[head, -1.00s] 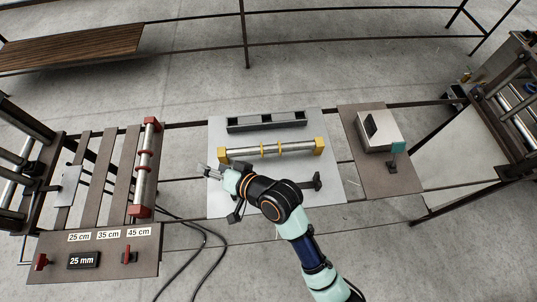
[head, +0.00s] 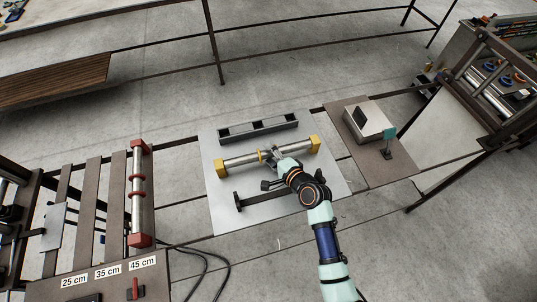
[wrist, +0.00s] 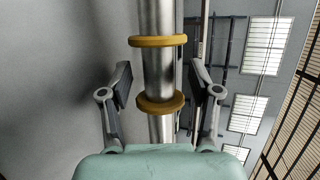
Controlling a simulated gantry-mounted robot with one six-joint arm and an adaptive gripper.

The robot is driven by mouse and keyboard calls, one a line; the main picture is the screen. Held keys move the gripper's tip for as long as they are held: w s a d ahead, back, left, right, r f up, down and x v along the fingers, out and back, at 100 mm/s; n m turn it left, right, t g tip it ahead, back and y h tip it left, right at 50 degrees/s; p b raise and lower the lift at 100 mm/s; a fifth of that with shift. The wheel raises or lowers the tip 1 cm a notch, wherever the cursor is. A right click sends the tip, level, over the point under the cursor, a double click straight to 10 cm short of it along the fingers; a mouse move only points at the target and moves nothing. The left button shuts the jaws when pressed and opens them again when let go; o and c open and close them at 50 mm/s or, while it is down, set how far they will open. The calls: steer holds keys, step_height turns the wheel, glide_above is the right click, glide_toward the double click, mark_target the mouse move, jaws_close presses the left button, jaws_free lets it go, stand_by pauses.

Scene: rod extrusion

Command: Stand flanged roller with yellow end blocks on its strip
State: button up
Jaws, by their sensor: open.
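The flanged roller (head: 240,160) is a metal bar with a yellow block at each end, lying on the light grey plate (head: 222,222). In the wrist view its shiny shaft (wrist: 158,72) carries two yellow flanges. My gripper (head: 266,155) is at the middle of the roller in the head view and hides part of it. In the wrist view my gripper (wrist: 161,85) is open, with one finger on each side of the shaft near the flanges. Visible gaps separate the fingers from the shaft. Strips (head: 113,205) labelled 25, 35 and 45 cm lie at the left.
A roller with red end blocks (head: 137,195) stands along the 45 cm strip. A dark grey slotted tray (head: 258,132) lies behind the yellow-ended roller. A dark bracket (head: 255,199) lies in front. A metal box (head: 367,121) is on the brown board at right.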

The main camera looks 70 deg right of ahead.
steer(key=shift+x, duration=0.75)
jaws_close()
steer(key=shift+r, duration=0.1)
